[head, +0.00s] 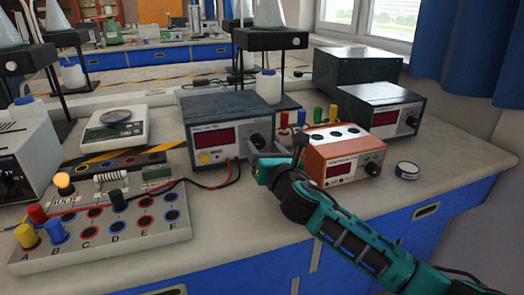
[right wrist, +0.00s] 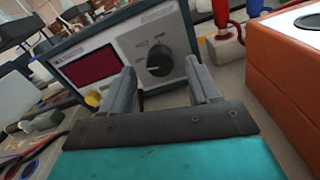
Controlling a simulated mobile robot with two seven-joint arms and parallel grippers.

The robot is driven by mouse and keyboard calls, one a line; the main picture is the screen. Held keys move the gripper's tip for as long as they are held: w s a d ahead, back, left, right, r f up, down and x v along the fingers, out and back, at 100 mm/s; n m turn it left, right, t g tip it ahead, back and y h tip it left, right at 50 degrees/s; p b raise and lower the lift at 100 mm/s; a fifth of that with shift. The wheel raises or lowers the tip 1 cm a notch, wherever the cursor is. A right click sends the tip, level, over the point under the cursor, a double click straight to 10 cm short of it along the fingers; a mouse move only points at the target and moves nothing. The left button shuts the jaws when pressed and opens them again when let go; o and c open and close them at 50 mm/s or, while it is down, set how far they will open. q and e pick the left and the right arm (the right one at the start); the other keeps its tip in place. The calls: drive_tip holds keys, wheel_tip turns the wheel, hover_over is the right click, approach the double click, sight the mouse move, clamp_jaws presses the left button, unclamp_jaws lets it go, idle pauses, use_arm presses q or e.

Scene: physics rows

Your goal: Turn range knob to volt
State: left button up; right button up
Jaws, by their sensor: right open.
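The meter (head: 226,136) is a dark-topped box with a pale front, a dark red display and a yellow socket, standing mid-bench. Its black round range knob (right wrist: 159,61) shows in the right wrist view, right of the display, with a pale pointer mark toward the left. Small labels around it are too blurred to read surely. My right gripper (head: 272,152) is in front of the meter's right side; in the right wrist view its open fingers (right wrist: 161,70) stand either side of the knob, with no clear contact. In the head view the knob is largely covered. My left gripper is out of view.
An orange-and-white power box (head: 343,160) stands close right of my right gripper. Behind it are coloured plugs (head: 318,115) and another dark meter (head: 381,108). A socket board (head: 130,240) with red and black leads lies left. The bench front is clear.

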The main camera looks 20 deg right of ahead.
drive_tip(key=shift+w, duration=0.9)
drive_tip(key=c, duration=1)
